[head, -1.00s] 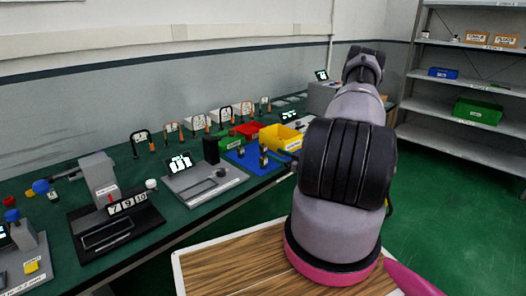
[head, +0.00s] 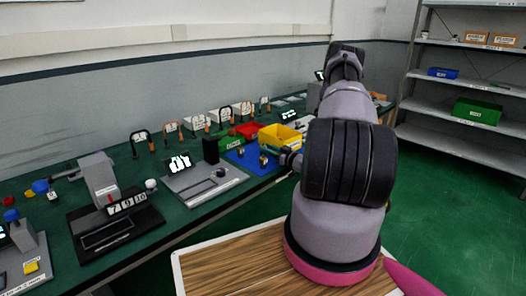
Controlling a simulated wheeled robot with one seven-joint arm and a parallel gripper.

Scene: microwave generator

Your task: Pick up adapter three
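I cannot tell which object is adapter three, as no readable label marks it. Small dark and brass-coloured pieces (head: 263,159) stand on a blue mat (head: 240,160) on the green bench, left of my arm. My arm rises through the right half of the head view and covers part of the bench behind it. A grey, rounded part, likely one of my arm links, shows at the arm's left edge beside the mat. My gripper's fingers do not show.
Several marked hoop stands line the wall. A grey device with a display (head: 180,163) and a black counter unit (head: 127,203) stand left. Shelves (head: 470,100) stand right.

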